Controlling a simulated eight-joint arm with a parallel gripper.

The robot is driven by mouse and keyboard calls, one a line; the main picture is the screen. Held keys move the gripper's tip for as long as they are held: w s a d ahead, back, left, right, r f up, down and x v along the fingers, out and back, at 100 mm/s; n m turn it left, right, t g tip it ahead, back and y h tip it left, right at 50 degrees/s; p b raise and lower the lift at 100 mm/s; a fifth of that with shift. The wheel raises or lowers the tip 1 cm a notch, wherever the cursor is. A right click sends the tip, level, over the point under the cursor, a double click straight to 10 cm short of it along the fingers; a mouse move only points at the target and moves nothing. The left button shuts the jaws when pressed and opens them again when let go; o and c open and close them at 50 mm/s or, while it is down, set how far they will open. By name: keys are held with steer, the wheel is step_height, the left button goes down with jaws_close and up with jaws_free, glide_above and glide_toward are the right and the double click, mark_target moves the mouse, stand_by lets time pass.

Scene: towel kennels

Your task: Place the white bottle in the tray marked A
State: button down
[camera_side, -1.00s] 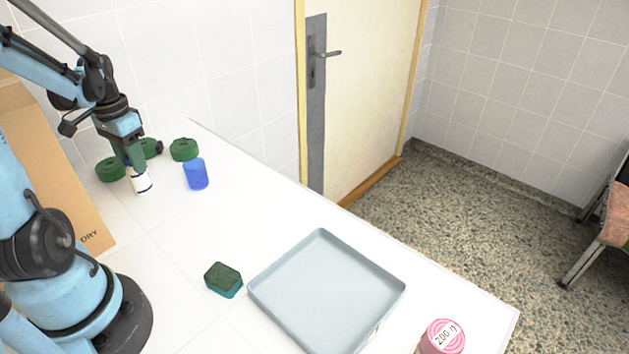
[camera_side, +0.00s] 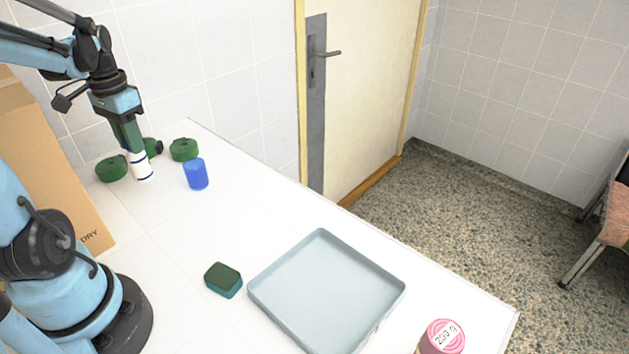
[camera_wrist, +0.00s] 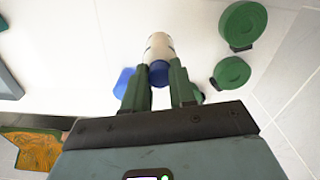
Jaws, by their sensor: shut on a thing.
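The white bottle (camera_side: 141,167) is between the fingers of my gripper (camera_side: 134,150) at the far left of the table in the side view. In the wrist view, my gripper (camera_wrist: 160,85) is shut on its blue-capped end, and the white body (camera_wrist: 158,46) points away. The bottle is close to upright and looks slightly above the table. A shallow pale grey-blue tray (camera_side: 325,290) lies empty toward the front right of the side view, well apart from the bottle. No letter A shows on it.
Several green rolls (camera_side: 184,149) lie around the bottle, and a blue cup (camera_side: 196,174) stands to its right. A green sponge (camera_side: 223,280) lies left of the tray. A pink-lidded jar (camera_side: 443,337) is at the front right. A cardboard box (camera_side: 45,160) stands left. The mid-table is clear.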

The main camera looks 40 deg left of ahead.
steer(key=w+d+r+m, duration=0.2)
steer(key=w+d, duration=0.1)
steer(key=d, duration=0.5)
steer(key=w+d+r+m, duration=0.2)
steer(key=d+m, duration=0.1)
steer(key=d, duration=0.6)
steer(key=w+d+r+m, duration=0.2)
steer(key=w+d+r, duration=0.1)
steer(key=d, duration=0.5)
steer(key=s+d+m, duration=0.5)
steer(key=d+m, duration=0.1)
steer(key=d, duration=0.5)
steer(key=s+d+m, duration=0.6)
steer(key=d, duration=0.6)
steer(key=w+a+f, duration=0.5)
steer(key=w+f, duration=0.5)
steer(key=shift+w+a+f, duration=0.15)
steer(key=shift+a+f, duration=0.1)
steer(key=shift+a, duration=0.15)
steer(key=shift+f, duration=0.1)
steer(key=c, duration=0.9)
jaws_free()
